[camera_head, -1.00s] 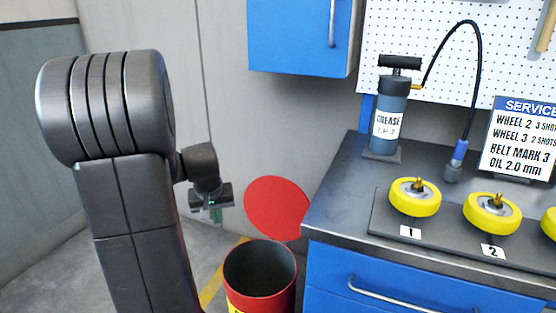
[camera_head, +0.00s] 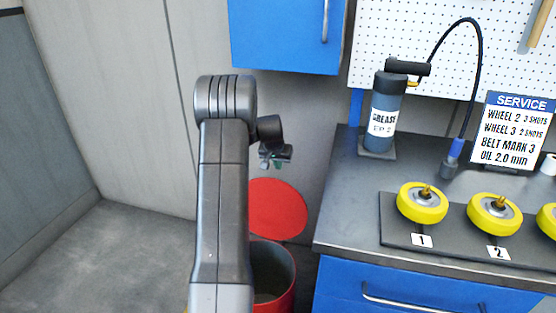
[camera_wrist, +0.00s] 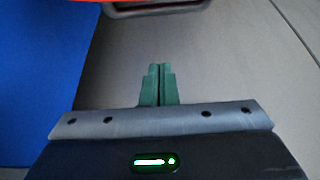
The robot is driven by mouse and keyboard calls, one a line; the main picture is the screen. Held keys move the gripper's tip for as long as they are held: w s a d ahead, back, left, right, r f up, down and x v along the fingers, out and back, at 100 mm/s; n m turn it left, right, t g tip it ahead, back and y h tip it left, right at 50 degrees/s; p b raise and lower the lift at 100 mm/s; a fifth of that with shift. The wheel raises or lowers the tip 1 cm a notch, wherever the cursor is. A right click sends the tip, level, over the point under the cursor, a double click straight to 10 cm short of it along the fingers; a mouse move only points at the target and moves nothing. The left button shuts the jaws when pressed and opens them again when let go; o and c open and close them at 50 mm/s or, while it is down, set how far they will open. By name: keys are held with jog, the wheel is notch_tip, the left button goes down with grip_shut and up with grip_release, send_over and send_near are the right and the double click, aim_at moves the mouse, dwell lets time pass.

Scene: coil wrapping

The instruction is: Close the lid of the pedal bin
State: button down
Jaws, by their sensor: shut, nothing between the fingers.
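The pedal bin (camera_head: 285,299) is red with a dark inside and stands on the floor beside the blue workbench. My arm hides its left part in the head view. Its round red lid (camera_head: 278,208) stands open, raised behind the bin's mouth. My gripper (camera_head: 276,164) is above the lid in the head view; whether it is behind or in front of it is hard to tell. In the wrist view its green fingers (camera_wrist: 158,72) are together and empty. A red strip (camera_wrist: 60,1) crosses the top edge there, perhaps the lid.
The blue workbench (camera_head: 345,215) is close to the bin's right, carrying yellow wheels (camera_head: 422,203) and a grease pump (camera_head: 383,120). A blue wall cabinet (camera_head: 285,38) hangs above the lid. Floor (camera_head: 100,255) at the left is clear.

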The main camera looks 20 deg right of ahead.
jog(key=shift+s+a+f, duration=0.25)
jog(key=shift+s+f, duration=0.05)
jog(key=shift+f, duration=0.4)
jog(key=shift+s+a+f, duration=0.25)
jog(key=shift+s+f, duration=0.05)
jog(key=shift+f, duration=0.4)
jog(key=shift+s+a+f, duration=0.25)
jog(key=shift+s+f, duration=0.05)
jog(key=shift+f, duration=0.4)
jog(key=shift+s+b, duration=0.1)
jog(key=shift+b, duration=0.35)
jog(key=shift+s+a+b, duration=0.1)
jog(key=shift+a+b, duration=0.05)
jog(key=shift+b, duration=0.2)
jog(key=shift+s+a+r+b, duration=0.1)
jog(key=shift+s+r+b, duration=0.05)
jog(key=shift+b, duration=0.2)
jog(key=shift+s+b, duration=0.1)
jog(key=shift+b, duration=0.2)
